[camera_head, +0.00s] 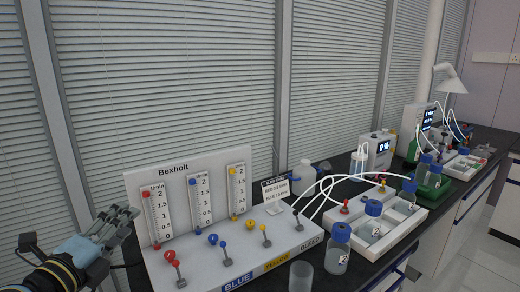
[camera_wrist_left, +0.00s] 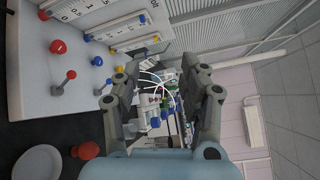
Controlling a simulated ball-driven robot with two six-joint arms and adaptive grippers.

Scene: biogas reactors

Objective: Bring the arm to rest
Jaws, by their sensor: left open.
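My left gripper (camera_head: 118,222) is at the left of the head view, beside the left end of the white flow panel marked Bexholt (camera_head: 195,170). In the left wrist view my left gripper (camera_wrist_left: 168,88) has its two fingers spread apart with nothing between them. Beyond the fingers the reactor bottles and white tubes show small and far off. The panel with its red knob (camera_wrist_left: 57,47) and blue knob (camera_wrist_left: 97,61) lies to the left of the fingers, apart from them. My right gripper is in neither view.
A clear cup (camera_head: 301,277) and a blue-capped bottle (camera_head: 338,248) stand at the front of the black bench. A white tray (camera_head: 418,222) with bottles lies to the right. White tubes arch from the panel toward it. Window blinds (camera_head: 180,60) stand behind the bench.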

